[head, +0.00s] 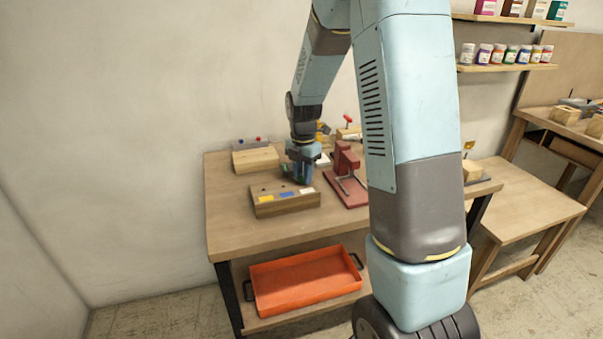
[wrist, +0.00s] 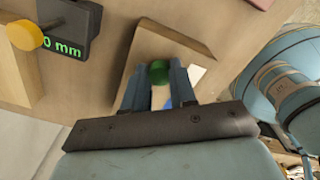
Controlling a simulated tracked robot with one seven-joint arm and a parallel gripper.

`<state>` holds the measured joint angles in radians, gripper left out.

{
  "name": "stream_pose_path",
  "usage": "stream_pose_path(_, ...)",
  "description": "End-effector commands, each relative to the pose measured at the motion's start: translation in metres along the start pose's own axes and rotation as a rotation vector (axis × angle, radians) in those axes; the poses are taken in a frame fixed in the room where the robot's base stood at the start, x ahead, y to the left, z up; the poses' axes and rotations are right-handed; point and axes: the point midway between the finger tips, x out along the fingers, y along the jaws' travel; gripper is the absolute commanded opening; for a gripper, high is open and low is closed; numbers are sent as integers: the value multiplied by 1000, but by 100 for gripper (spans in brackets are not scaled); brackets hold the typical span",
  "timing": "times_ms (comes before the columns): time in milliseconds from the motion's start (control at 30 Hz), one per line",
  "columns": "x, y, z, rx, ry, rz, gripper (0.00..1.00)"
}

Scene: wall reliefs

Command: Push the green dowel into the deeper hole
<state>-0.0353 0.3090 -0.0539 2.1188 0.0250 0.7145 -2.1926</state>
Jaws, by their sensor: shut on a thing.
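The green dowel (wrist: 158,72) is between the two fingers of my gripper (wrist: 156,78) in the wrist view, and the gripper is shut on it. Only its round green end shows. The wooden block (wrist: 148,43) lies behind it in that view. In the head view this block (head: 285,207) has a yellow, a blue and a white patch on its front, and small dark spots on top that look like holes. My gripper (head: 303,176) is over the block's back right side. I cannot tell whether the dowel touches a hole, nor which hole is deeper.
A second wooden block (head: 255,160) stands behind on the table (head: 228,228). A red press-like fixture (head: 346,178) stands close to the right. A dark gauge marked "0 mm" (wrist: 70,28) shows in the wrist view. An orange tray (head: 303,283) is on the lower shelf.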

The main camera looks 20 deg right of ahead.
Motion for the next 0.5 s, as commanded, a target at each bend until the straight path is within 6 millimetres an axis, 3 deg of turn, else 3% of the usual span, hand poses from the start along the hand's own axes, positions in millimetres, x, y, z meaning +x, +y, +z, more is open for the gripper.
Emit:
stream_pose_path(167,3,0,0,0,1,-1,0)
stream_pose_path(200,3,0,0,0,0,-1,28)
stream_pose_path(500,3,0,0,0,0,0,56)
